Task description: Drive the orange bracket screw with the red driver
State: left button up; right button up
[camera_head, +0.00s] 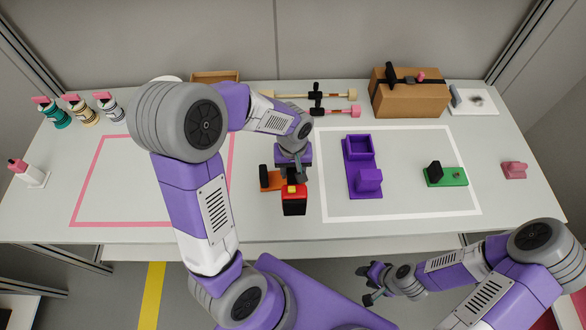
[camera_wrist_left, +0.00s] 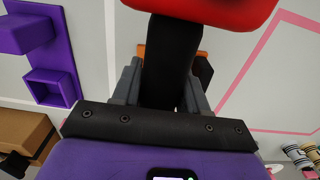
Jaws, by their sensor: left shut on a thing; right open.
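My left gripper (camera_head: 294,176) is shut on the red driver (camera_head: 294,198), over the front middle of the table. In the left wrist view the driver's black handle (camera_wrist_left: 170,65) stands between the fingers, with its red body (camera_wrist_left: 215,8) at the top edge. The orange bracket (camera_head: 271,181), with a dark upright part, lies just left of the driver; only slivers of it show behind the handle in the wrist view (camera_wrist_left: 141,51). Its screw is hidden, and I cannot tell whether the driver touches it. My right gripper (camera_head: 372,284) is open and empty, in front of the table.
A purple fixture (camera_head: 363,180) stands inside a white outline, with a green bracket (camera_head: 446,177) to its right. A cardboard box (camera_head: 410,95), mallets (camera_head: 318,97) and several bottles (camera_head: 80,112) line the back. The pink-outlined area (camera_head: 110,185) at left looks clear where visible.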

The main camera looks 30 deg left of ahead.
pick_arm(q)
jog(key=shift+f+b, duration=0.6)
jog(key=shift+f, duration=0.1)
dwell(1.6)
